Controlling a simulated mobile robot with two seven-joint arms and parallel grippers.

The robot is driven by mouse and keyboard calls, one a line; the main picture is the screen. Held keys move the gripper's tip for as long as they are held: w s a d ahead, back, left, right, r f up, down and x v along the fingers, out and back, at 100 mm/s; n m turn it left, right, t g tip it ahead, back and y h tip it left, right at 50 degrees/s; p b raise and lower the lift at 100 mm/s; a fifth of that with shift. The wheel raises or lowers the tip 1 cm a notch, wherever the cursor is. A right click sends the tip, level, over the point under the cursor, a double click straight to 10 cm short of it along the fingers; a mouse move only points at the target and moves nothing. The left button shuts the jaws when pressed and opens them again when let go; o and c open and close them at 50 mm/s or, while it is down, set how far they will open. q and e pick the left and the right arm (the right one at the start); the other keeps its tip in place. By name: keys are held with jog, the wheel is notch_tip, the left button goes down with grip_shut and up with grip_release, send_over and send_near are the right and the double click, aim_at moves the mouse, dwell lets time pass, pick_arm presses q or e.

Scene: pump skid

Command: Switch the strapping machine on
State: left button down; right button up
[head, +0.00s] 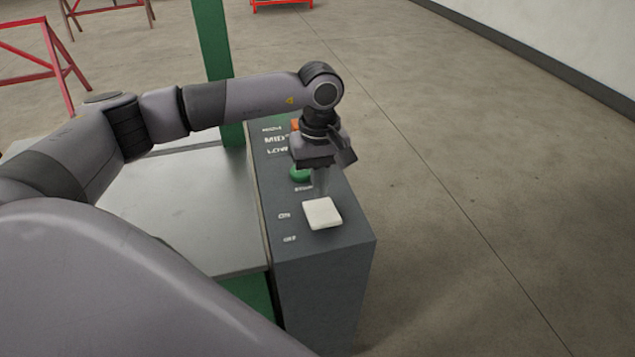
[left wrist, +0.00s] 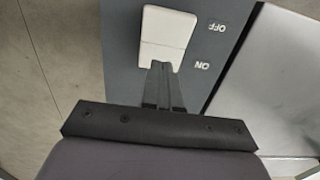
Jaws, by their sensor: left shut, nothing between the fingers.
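The strapping machine's grey control box (head: 325,275) stands at the right side of its metal table top. On top of the box is a white rocker switch (head: 322,213), with ON and OFF labels to its left. My left gripper (head: 320,190) points down, shut and empty, at the far, ON-side end of the switch. In the left wrist view the gripper tips (left wrist: 161,68) reach the ON-side edge of the switch (left wrist: 166,38). I cannot tell whether they touch it. My right gripper is not in view.
A green button (head: 300,173) and MID and LOW labels sit farther back on the box, partly behind my gripper. A green post (head: 212,45) rises behind the table top (head: 195,210). Red trestles (head: 45,65) stand at the back left. The floor to the right is clear.

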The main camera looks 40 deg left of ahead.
pick_arm(q)
jog(key=r, duration=0.3)
jog(key=shift+w+a, duration=0.25)
jog(key=shift+a, duration=0.1)
notch_tip(320, 180, up, 9)
jog(key=b, duration=0.1)
send_over(318, 203)
jog(key=shift+w+a+f, duration=0.25)
jog(key=shift+w+a, duration=0.15)
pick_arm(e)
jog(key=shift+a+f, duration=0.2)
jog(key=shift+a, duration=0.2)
